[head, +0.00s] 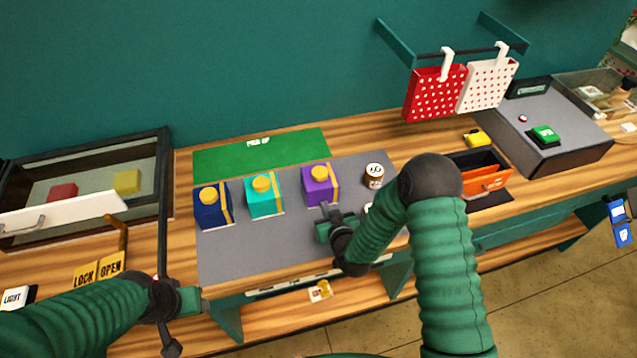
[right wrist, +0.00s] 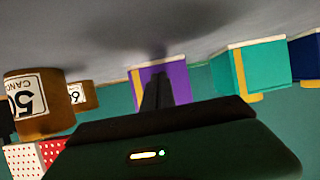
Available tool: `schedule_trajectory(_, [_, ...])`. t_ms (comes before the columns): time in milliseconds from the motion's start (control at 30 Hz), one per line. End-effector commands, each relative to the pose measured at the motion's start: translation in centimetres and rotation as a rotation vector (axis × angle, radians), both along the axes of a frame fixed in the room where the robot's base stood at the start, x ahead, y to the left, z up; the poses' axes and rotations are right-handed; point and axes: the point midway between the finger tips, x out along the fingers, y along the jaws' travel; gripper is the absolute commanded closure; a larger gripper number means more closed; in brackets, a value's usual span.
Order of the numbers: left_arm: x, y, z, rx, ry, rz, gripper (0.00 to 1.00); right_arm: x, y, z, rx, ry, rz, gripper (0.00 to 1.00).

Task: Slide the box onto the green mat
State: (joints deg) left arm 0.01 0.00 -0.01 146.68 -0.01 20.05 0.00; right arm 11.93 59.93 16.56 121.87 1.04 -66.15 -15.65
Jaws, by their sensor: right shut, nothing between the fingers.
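A purple box (head: 319,184) with a yellow stripe and round yellow top stands upright on the grey mat (head: 240,250). A teal box (head: 264,195) and a navy box (head: 213,206) stand left of it. The green mat (head: 260,152) lies behind them, its visible part bare. My right gripper (head: 328,222) is shut and empty, low in front of the purple box. In the right wrist view its fingers (right wrist: 158,88) overlap the purple box (right wrist: 176,80); I cannot tell whether they touch. My left gripper (head: 197,301) is near the front left edge; its fingers are unclear.
A brown-and-white labelled can (head: 374,175) stands right of the purple box; another is partly hidden by my right arm. An orange drawer (head: 484,180) is at right. Two dotted bags (head: 436,92) hang above. A glass-topped case (head: 90,185) is at left.

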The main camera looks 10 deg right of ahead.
Motion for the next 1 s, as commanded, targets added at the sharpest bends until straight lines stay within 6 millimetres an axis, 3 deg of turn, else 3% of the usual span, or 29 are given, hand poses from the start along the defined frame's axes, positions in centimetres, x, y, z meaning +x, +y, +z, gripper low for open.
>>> schedule_trajectory(367, [0.0, 0.0, -0.1, 0.000, 0.000, 0.000, 0.50, 0.1, 0.0, 0.0, 0.000, 0.000, 0.000, 1.00])
schedule_trajectory(1000, [0.0, 0.0, -1.1, 0.000, 0.000, 0.000, 0.50, 3.3, 0.1, -0.1, -0.001, -0.002, 0.000, 1.00])
